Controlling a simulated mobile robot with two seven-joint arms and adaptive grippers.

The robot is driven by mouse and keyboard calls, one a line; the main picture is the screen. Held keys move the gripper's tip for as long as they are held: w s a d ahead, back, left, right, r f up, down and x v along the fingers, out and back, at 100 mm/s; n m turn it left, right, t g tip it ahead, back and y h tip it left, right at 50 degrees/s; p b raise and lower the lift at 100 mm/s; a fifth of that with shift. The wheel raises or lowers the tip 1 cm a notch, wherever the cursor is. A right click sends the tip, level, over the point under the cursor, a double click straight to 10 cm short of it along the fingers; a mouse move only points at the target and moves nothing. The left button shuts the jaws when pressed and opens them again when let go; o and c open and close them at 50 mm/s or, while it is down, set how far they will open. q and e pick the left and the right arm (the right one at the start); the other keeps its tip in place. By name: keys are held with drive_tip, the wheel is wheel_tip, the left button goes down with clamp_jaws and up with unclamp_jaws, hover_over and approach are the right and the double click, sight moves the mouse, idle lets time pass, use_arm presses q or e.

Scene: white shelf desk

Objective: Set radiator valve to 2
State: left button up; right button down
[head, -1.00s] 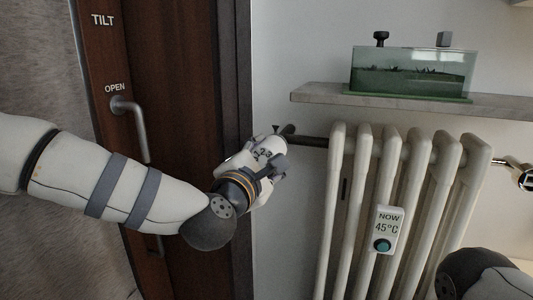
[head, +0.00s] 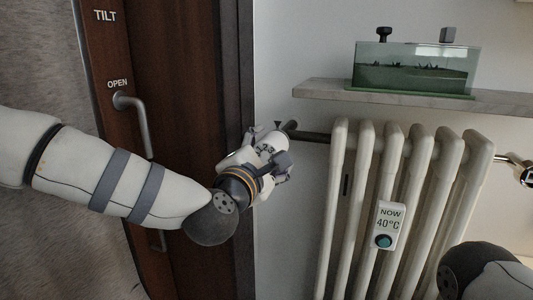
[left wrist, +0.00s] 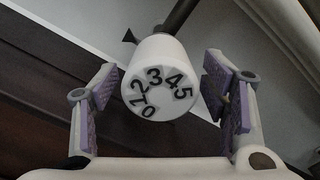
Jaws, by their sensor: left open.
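The white radiator valve knob (left wrist: 160,85) shows black digits 0 to 5 on its end face in the left wrist view. A black triangular pointer (left wrist: 129,37) sits behind it at upper left. The 2 appears to be on the pointer's side, but exact alignment is hard to tell. My left gripper (left wrist: 160,100) is open, with purple-padded fingers on either side of the knob, apart from it. In the head view my left gripper (head: 268,160) surrounds the knob and partly hides it. The radiator's display (head: 390,224) reads NOW 40°C. My right gripper is out of view.
The white radiator (head: 365,190) stands right of the knob, joined by a dark pipe (head: 310,136). A shelf (head: 340,92) above carries a glass tank (head: 415,68). A brown door (head: 185,100) with a metal handle (head: 135,115) lies behind my left arm.

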use_arm(q)
drive_tip(key=v, duration=1.2)
drive_tip(key=s+a+f+m+g, duration=0.1)
drive_tip(key=s+f+m+g, duration=0.3)
drive_tip(key=f, duration=0.6)
drive_tip(key=s+a+f+m+g+y, duration=0.1)
drive_tip(key=s+f+m+g, duration=0.2)
drive_tip(key=s+f, duration=0.5)
drive_tip(key=s+a+f+m+g, duration=0.1)
drive_tip(key=s+f+m+g, duration=0.25)
drive_tip(key=f, duration=0.95)
drive_tip(key=s+a+f+m+g+y, duration=0.1)
drive_tip(key=s+a+f+m+g, duration=0.2)
drive_tip(key=s+a, duration=0.2)
drive_tip(key=s+a+f+m+g+y+p, duration=0.1)
drive_tip(key=s+a+f+m+g+y, duration=0.1)
drive_tip(key=s, duration=1)
drive_tip(key=s+a+f+m+g+y, duration=0.1)
drive_tip(key=s+a+f+m+g, duration=0.3)
drive_tip(key=s+a, duration=0.4)
drive_tip(key=shift+s+f+m+y, duration=0.25)
drive_tip(key=shift+s+m+y, duration=0.05)
drive_tip(key=shift+s+m, duration=0.35)
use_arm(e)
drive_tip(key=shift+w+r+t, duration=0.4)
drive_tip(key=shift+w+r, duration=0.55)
